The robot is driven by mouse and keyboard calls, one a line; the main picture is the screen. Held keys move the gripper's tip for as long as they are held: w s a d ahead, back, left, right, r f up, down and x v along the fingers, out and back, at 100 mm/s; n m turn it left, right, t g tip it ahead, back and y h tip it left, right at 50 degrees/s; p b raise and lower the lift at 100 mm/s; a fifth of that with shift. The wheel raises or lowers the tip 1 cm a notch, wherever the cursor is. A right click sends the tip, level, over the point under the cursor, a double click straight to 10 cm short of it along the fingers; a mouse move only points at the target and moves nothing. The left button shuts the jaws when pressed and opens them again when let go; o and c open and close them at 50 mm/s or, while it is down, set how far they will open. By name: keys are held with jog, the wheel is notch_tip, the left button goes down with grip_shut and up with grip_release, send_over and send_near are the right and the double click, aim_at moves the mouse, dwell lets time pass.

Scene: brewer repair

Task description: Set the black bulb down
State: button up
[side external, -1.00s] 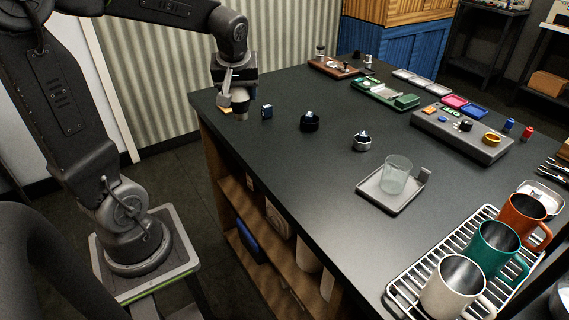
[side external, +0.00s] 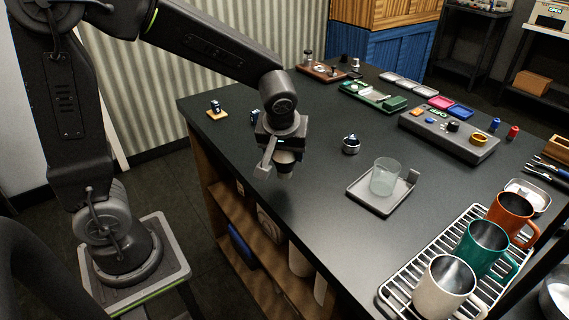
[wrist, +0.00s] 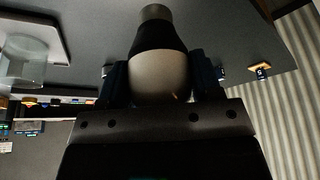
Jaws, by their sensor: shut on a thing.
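The black bulb (wrist: 160,45), with a pale rounded body, black collar and grey metal end, is between the two fingers of my gripper (wrist: 160,78) in the wrist view. In the side view my gripper (side external: 280,160) is shut on it, near the table's front left edge. The bulb (side external: 285,168) shows only partly below the fingers there. It appears held above the dark table top; the exact gap is hard to tell.
An orange pad (side external: 217,114) with a small dark piece stands at the table's left corner, and a small blue block (side external: 254,115) beside my wrist. A silver round piece (side external: 351,144) and a tray (side external: 379,204) with a glass (side external: 385,177) stand to the right.

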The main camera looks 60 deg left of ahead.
aim_at(285, 164)
jog(key=shift+f, duration=1.95)
jog(key=shift+f, duration=0.15)
jog(key=o, duration=1)
jog(key=shift+c, duration=0.2)
